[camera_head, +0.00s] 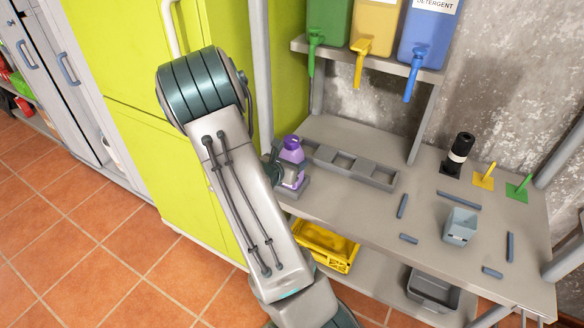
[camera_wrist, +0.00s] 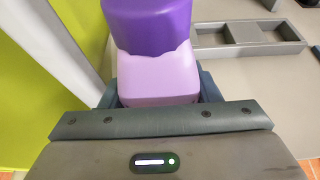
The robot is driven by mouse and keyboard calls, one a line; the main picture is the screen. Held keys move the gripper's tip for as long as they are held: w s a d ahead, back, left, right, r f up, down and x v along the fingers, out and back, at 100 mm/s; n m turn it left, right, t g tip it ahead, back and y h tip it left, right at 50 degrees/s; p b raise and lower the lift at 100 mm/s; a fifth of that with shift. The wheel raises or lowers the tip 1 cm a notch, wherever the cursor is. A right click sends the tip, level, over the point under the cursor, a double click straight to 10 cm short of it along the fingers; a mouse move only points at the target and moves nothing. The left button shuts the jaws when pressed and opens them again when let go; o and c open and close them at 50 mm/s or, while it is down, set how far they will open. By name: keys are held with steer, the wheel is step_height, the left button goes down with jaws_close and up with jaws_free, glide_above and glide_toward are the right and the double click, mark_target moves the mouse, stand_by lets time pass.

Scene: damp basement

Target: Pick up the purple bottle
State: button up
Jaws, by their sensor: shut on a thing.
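The purple bottle (camera_head: 291,151) has a dark purple top and a paler lilac body. In the head view it stands at the left end of the grey workbench, partly hidden by my arm. In the wrist view the bottle (camera_wrist: 155,60) fills the upper middle, upright between the fingers. My gripper (camera_wrist: 157,95) is shut on its lower body; the fingertips are mostly hidden behind the bottle and the gripper's front edge. I cannot tell whether the bottle's base touches the surface below.
A grey rack with square slots (camera_head: 355,167) lies just right of the bottle. Green, yellow and blue dispensers (camera_head: 428,40) hang above on a shelf. A dark bottle (camera_head: 458,153) and a small grey cup (camera_head: 460,226) stand farther right. A lime green cabinet (camera_head: 165,140) is close on the left.

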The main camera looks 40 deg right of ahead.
mark_target(288, 152)
steer(key=shift+r, duration=0.15)
steer(key=shift+r, duration=0.5)
step_height(288, 152, up, 3)
steer(key=shift+r, duration=0.1)
steer(key=s+r+b, duration=0.1)
steer(key=s+r, duration=0.2)
steer(key=s, duration=0.2)
steer(key=s+d+r+b, duration=0.1)
steer(key=s+r, duration=0.2)
steer(key=s, duration=0.3)
steer(key=shift+s+d+r+b, duration=0.15)
steer(key=shift+s+r+b, duration=0.15)
steer(key=shift+b, duration=0.1)
steer(key=w+a+f+n+t+y, duration=0.2)
steer(key=w+a, duration=0.4)
steer(key=a, duration=0.4)
steer(key=w+a+f+n+t+y, duration=0.2)
steer(key=w+a+n+t+y, duration=0.1)
steer(key=w+a, duration=0.4)
steer(key=w+a+f+n+t+y, duration=0.2)
steer(key=w+a+n, duration=0.3)
steer(key=a, duration=0.8)
steer(key=shift+w+a+f+t+y, duration=0.25)
steer(key=shift+w+f+t+y, duration=0.1)
steer(key=shift+w+y, duration=0.45)
